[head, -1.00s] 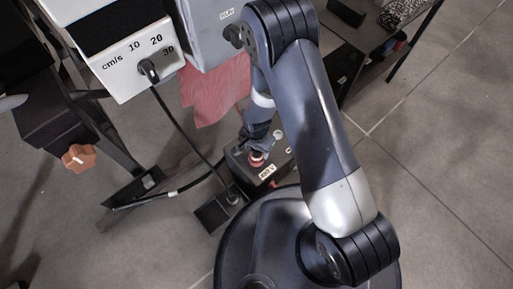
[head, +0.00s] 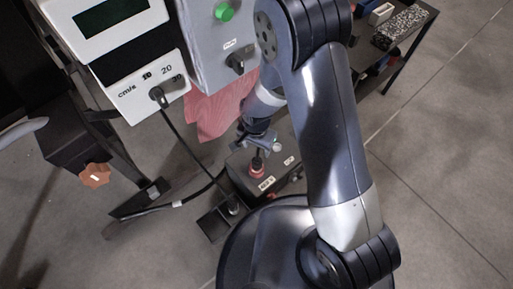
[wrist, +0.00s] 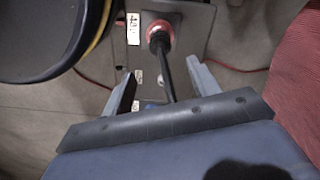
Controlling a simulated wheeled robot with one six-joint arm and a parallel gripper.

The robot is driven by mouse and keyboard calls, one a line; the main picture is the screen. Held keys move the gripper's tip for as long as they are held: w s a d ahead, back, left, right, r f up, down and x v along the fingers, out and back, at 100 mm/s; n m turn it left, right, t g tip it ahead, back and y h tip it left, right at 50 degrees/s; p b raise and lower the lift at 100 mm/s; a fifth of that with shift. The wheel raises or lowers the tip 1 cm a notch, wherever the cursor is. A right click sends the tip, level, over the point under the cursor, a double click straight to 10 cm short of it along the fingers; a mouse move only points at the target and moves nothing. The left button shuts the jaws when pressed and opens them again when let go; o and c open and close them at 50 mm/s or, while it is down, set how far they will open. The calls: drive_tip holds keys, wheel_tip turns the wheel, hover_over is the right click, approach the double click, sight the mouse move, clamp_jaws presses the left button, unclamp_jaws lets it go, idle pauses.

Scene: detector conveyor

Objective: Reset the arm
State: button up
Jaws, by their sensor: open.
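My gripper (head: 262,138) hangs low beside the white control boxes, just above a dark box (head: 240,165) on the floor. In the wrist view my gripper (wrist: 160,85) has its two fingers spread wide. Between and beyond them is a red-ringed socket (wrist: 160,35) on the dark box, with a black rod or cable running from it toward me. The fingers do not close on it. In the head view the red-ringed part (head: 257,166) shows just below the gripper. My arm bends over from the right.
A white control box (head: 140,95) with a speed dial and a grey box (head: 215,60) with a green button stand close at the left. A red cloth (head: 212,112) hangs below them. A black cable (head: 190,145) trails down. A dark table (head: 400,50) stands at upper right; the right floor is clear.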

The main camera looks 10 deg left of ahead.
sight(257, 159)
idle(0.3)
wheel_tip(257, 159, down, 13)
drive_tip(key=b, duration=0.5)
drive_tip(key=shift+r+b, duration=0.15)
drive_tip(key=shift+b, duration=0.15)
wheel_tip(257, 159, up, 3)
drive_tip(key=shift+r+p, duration=0.1)
drive_tip(key=shift+p, duration=0.8)
drive_tip(key=shift+r, duration=0.65)
